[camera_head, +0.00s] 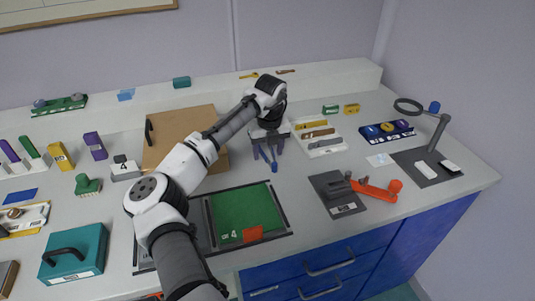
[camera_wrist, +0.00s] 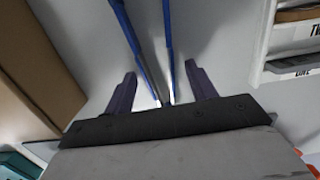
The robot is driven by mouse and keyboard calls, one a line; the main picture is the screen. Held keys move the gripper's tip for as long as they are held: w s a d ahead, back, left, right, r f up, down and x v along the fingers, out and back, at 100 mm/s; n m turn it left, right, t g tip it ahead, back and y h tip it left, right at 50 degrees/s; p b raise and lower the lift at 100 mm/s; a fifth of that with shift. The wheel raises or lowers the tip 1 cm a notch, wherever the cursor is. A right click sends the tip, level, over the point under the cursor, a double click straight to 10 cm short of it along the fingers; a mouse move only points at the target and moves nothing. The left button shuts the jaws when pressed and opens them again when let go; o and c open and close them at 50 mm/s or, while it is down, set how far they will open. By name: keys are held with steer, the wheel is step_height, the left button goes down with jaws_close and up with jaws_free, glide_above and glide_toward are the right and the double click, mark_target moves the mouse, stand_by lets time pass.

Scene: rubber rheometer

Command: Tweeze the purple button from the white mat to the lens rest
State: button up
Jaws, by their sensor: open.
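My gripper (camera_head: 268,153) is open and points down over the bench, left of the white tool tray. In the wrist view its two dark fingers stand apart (camera_wrist: 160,72). Blue tweezers (camera_wrist: 168,50) lie between and beyond them, their two arms converging toward the gripper; neither finger visibly touches them. A blue end of the tweezers also shows below the gripper in the head view (camera_head: 274,167). A small white mat (camera_head: 380,160) lies at the right. A purple button cannot be made out on it. A dark plate with a magnifier stand (camera_head: 413,174) bears white pieces; which part is the lens rest is unclear.
The white tool tray (camera_head: 328,151) is close right of my gripper. A brown box (camera_head: 180,122) is on the left. A dark plate (camera_head: 331,186) and an orange tool (camera_head: 375,191) lie in front of the mat. A blue rack (camera_head: 372,134) is behind it.

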steer(key=c, duration=0.7)
step_height(320, 180, up, 12)
steer(key=p, duration=1)
